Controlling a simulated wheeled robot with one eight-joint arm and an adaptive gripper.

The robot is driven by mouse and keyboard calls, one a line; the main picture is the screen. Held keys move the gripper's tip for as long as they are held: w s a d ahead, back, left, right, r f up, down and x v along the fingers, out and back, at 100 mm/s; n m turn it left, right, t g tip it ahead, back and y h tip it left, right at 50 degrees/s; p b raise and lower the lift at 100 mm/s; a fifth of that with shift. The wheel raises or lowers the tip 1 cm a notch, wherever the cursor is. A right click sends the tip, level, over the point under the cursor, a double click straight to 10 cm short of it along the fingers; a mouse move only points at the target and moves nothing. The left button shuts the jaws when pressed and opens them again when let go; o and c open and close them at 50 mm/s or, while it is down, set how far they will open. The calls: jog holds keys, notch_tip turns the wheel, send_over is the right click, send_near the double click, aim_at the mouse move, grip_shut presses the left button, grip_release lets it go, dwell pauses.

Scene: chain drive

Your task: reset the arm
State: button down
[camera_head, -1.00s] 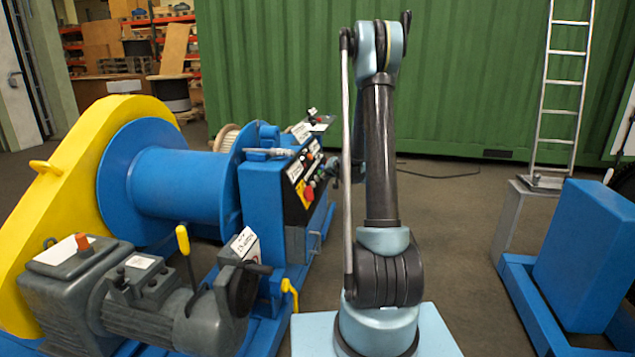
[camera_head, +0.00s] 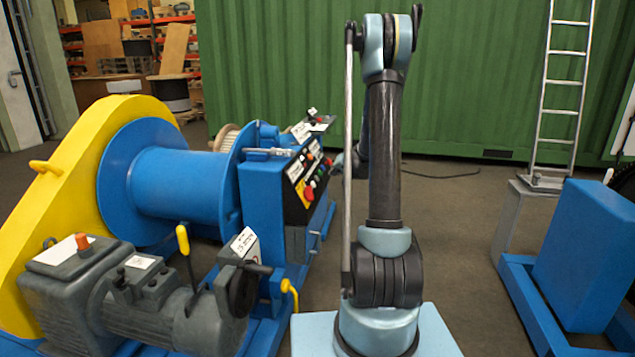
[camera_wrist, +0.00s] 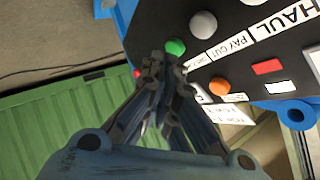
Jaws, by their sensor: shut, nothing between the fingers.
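My arm (camera_head: 384,150) stands upright in the middle of the head view, its elbow at the top in front of the green container. Its far end is mostly hidden behind the upper arm, beside the winch's control panel (camera_head: 310,185). In the wrist view my gripper (camera_wrist: 163,62) is shut and empty. Its fingertips overlap the edge of the panel in the picture, close to a green button (camera_wrist: 175,47). I cannot tell whether they touch it.
The blue winch drum (camera_head: 180,185), yellow chain guard (camera_head: 60,190) and grey motor (camera_head: 150,305) fill the left. A blue block on a frame (camera_head: 585,260) and a ladder (camera_head: 560,90) stand at right. A green container (camera_head: 470,80) closes the back. Floor between is open.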

jog(key=shift+s+d+r, duration=0.15)
jog(key=shift+d+r, duration=0.05)
jog(key=shift+d, duration=0.2)
jog(key=s+a+r+n+g+h, duration=0.1)
jog(key=s+a+r+g, duration=0.15)
jog(key=s, duration=1.05)
jog(key=s+a+r+n+g, duration=0.2)
jog(key=s+a+r, duration=0.15)
jog(key=s, duration=1.05)
jog(key=s+d+f+g+h, duration=0.1)
jog(key=s+d+f+g, duration=0.1)
jog(key=s, duration=1.2)
jog(key=s+d+f+g+h, duration=0.2)
jog(key=s+f, duration=0.2)
jog(key=s, duration=1.1)
jog(key=shift+d+f+n, duration=0.15)
jog(key=shift+f+n, duration=0.15)
jog(key=shift+s, duration=0.1)
